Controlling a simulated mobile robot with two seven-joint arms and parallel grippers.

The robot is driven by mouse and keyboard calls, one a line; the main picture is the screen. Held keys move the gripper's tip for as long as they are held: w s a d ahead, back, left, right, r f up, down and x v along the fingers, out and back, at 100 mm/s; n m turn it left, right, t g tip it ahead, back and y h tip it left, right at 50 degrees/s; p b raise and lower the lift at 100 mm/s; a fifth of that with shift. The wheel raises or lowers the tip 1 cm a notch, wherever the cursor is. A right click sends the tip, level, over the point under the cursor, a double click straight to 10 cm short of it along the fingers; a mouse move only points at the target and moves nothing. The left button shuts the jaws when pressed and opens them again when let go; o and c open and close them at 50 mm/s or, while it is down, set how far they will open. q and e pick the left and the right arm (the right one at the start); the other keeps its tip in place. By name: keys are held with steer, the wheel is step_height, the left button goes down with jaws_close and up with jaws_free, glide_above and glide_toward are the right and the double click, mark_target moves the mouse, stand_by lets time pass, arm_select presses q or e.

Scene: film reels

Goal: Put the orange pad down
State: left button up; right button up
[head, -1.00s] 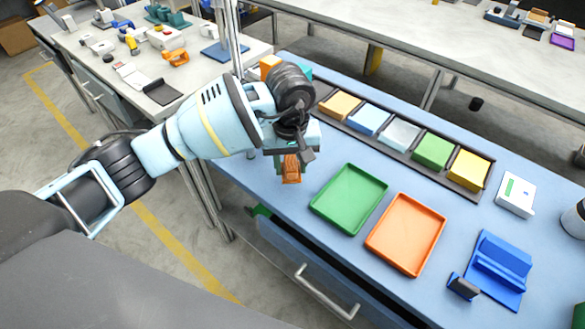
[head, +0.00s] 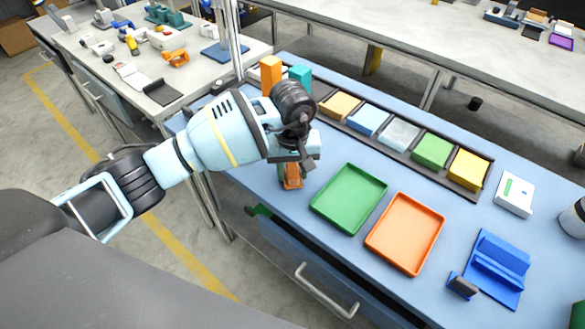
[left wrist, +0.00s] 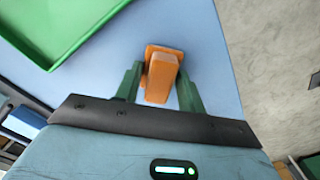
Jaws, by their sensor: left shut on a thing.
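The orange pad (left wrist: 161,76) is between the two green fingers of my left gripper (left wrist: 160,85) in the left wrist view. In the head view the orange pad (head: 292,177) shows below my left gripper (head: 290,172), low over the blue table or touching it; I cannot tell which. It is left of the green tray (head: 349,199). The left gripper is shut on the pad. The wrist hides part of the fingers in the head view. My right gripper does not show.
An orange tray (head: 405,235) lies right of the green tray. A dark rack (head: 384,140) of coloured blocks runs along the back. A blue stand (head: 499,268) is at the right. An orange block (head: 270,75) stands behind my arm.

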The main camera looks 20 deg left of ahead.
mark_target(292, 169)
arm_select(q)
steer(key=shift+f, duration=0.25)
steer(key=o, duration=0.9)
steer(key=shift+r, duration=0.1)
step_height(292, 169, up, 12)
steer(key=shift+r, duration=0.2)
